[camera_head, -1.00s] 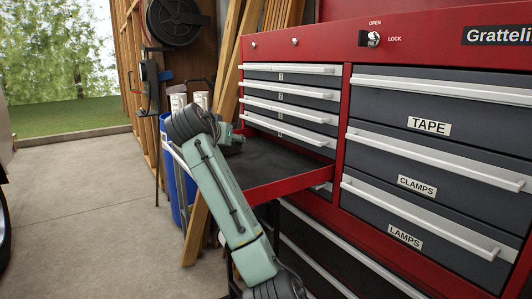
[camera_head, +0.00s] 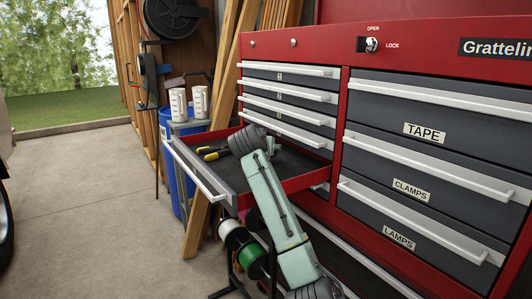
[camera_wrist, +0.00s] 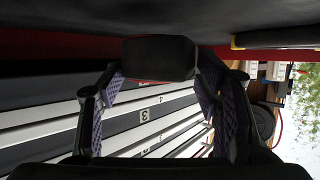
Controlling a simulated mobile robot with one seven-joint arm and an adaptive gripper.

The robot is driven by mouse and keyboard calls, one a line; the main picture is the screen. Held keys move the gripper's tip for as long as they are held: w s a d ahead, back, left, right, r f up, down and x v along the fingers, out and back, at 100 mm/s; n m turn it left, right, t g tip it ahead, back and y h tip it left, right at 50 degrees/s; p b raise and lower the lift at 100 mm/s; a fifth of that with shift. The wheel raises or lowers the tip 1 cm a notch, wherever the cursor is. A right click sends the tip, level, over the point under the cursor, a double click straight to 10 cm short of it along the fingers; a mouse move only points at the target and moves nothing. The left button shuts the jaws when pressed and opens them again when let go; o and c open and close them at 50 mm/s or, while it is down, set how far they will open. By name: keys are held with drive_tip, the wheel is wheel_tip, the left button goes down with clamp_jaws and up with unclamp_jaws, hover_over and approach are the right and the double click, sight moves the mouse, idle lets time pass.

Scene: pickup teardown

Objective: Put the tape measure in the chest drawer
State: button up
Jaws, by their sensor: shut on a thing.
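The open chest drawer (camera_head: 300,181) is a red tray with a dark liner and a light front handle, pulled out from the chest. In the wrist view, my gripper (camera_wrist: 158,80) has its two fingers closed around a dark block with rounded corners, which seems to be the tape measure (camera_wrist: 158,58). The dark drawer floor (camera_wrist: 130,22) lies close beyond it, at the top of that picture. I cannot tell whether the block touches it. In the head view, my wrist is over the open drawer and hides the fingers and the held thing.
Yellow-and-black pliers (camera_head: 212,153) lie in the drawer's left part. Shut drawers labelled TAPE (camera_head: 425,131), CLAMPS (camera_head: 411,190) and LAMPS (camera_head: 399,238) are at the right. Wire spools (camera_head: 245,245) hang below the open drawer.

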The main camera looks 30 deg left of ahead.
drive_tip(key=shift+f, duration=0.8)
drive_tip(key=shift+w+d+f+p, duration=0.1)
drive_tip(key=shift+w+f+p, duration=0.15)
drive_tip(key=shift+p, duration=0.25)
drive_tip(key=shift+s, duration=0.1)
drive_tip(key=shift+f, duration=0.1)
drive_tip(key=o, duration=1)
drive_tip(key=shift+f, duration=0.15)
drive_tip(key=o, duration=0.6)
drive_tip(key=shift+c, duration=0.2)
